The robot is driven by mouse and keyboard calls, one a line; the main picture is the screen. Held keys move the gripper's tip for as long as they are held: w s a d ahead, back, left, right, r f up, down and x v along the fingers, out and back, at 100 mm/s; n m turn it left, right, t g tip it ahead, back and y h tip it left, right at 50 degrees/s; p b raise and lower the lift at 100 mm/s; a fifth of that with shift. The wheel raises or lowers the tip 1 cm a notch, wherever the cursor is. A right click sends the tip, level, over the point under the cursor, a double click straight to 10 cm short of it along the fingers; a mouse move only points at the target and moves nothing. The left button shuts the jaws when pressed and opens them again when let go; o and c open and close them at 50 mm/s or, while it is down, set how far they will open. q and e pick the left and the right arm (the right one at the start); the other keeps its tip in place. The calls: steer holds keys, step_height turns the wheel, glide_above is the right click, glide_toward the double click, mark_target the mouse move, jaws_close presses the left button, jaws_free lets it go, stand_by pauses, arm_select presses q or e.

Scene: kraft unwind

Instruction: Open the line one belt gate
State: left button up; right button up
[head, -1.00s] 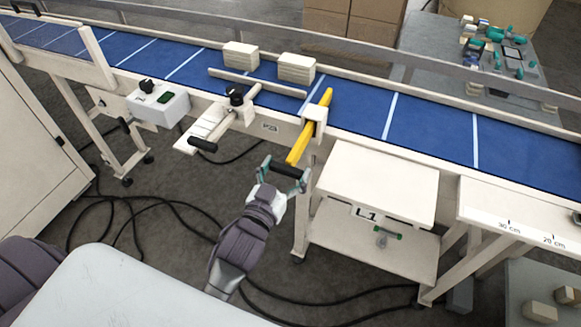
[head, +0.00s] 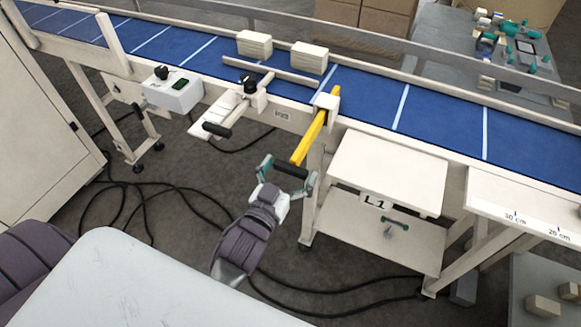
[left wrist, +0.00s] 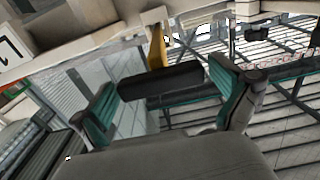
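The line one belt gate is a yellow bar (head: 310,139) passing through a white bracket (head: 326,105) at the belt's near edge. Only a short piece shows beyond the bracket, over the blue belt. Its near end carries a black crossbar handle (head: 291,170). My left gripper (head: 289,174) has its teal fingers at the two ends of this handle. My right gripper is not in view.
Two cream blocks (head: 255,43) (head: 309,57) sit on the blue belt (head: 365,100) beside a guide rail (head: 268,72). A black-handled slide (head: 217,130) and a control box (head: 172,94) stand left of the gate. A shelf stand labelled L1 (head: 388,170) is close on the right. Cables (head: 150,190) cross the floor.

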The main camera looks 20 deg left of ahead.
arm_select(q)
steer(key=shift+s, duration=0.15)
steer(key=s, duration=1.1)
steer(key=shift+s+a, duration=0.2)
steer(key=shift+s, duration=0.2)
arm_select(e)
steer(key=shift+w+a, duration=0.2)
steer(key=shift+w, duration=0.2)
arm_select(q)
steer(key=shift+f, duration=0.1)
steer(key=s+d+f+m+g+h+b, duration=0.1)
steer(key=s+d+f+g, duration=0.2)
steer(key=f, duration=1.4)
steer(key=s+f+g+b, duration=0.15)
steer(key=f+g, duration=0.35)
steer(key=f, duration=1.2)
steer(key=s+a+f+g+b, duration=0.1)
steer(key=s+a+f+g, duration=0.3)
steer(key=s+f, duration=0.7)
steer(key=s+a+f+m+g+y+b, duration=0.1)
steer(key=s+a+f+g, duration=0.3)
steer(key=s+f, duration=0.7)
steer(key=shift+f+g+y, duration=0.3)
steer(key=shift+f+g, duration=0.2)
steer(key=shift+f, duration=0.2)
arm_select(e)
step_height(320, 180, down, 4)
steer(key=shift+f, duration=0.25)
